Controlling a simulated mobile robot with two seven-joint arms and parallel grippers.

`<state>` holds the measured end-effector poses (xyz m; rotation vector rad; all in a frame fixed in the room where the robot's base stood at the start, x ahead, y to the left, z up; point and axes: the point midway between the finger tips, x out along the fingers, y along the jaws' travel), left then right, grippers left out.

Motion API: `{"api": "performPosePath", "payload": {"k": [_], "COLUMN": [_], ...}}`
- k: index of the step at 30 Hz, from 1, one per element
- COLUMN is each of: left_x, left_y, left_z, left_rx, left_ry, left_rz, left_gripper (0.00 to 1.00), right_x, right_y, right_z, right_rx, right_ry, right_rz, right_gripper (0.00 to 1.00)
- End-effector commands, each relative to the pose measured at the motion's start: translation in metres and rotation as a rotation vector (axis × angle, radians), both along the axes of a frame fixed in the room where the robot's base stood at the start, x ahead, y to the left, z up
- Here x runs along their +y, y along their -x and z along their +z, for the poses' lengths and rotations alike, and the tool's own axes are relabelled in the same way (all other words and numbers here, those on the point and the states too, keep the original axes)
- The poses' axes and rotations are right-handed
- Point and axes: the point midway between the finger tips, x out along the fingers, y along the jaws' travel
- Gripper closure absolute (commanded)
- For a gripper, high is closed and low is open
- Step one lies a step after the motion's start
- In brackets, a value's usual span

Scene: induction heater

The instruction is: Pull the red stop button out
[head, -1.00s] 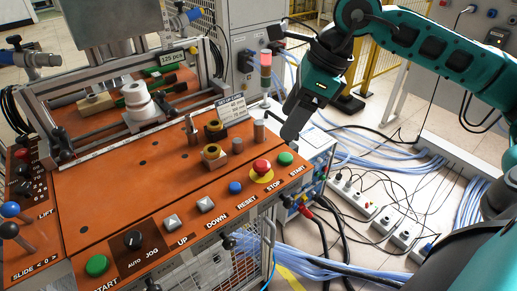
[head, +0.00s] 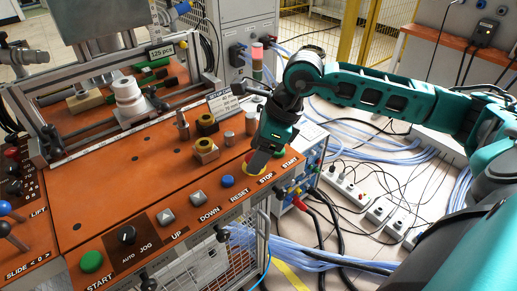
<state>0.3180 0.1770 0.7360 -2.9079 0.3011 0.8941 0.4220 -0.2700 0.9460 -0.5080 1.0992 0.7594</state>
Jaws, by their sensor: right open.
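The red stop button sits above the STOP label on the orange panel (head: 140,205), near its right front corner. My right gripper (head: 258,163) is directly over it, pointing down, and hides most of it. Part of its yellow ring (head: 248,171) shows beside the fingers. The right gripper is open; I cannot tell whether its fingers are around the button or touching it. My left gripper is not in view.
A blue button (head: 227,182) is just left of the gripper. Brass blocks (head: 205,150) and a metal cylinder (head: 252,123) stand behind. A signal tower (head: 257,62) stands at the back.

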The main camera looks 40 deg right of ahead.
Motion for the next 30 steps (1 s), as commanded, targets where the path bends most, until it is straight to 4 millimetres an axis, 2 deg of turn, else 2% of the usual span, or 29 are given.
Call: {"api": "performPosePath", "payload": {"k": [2,22,30], "left_x": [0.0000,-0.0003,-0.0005], "left_y": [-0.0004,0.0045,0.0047], "left_z": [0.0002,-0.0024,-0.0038], "left_rx": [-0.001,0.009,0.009], "left_ry": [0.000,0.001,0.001], "left_rz": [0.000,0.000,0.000], "left_gripper": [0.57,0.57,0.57], "right_x": [0.0001,0.0000,-0.0001], "right_y": [0.0001,0.0003,-0.0001], "right_z": [0.0000,0.0004,0.0037], "right_rx": [0.001,0.001,-0.001], "right_ry": [-0.001,-0.001,-0.001], "right_rz": [0.000,0.000,0.000], "right_gripper": [0.34,0.99,1.00]}}
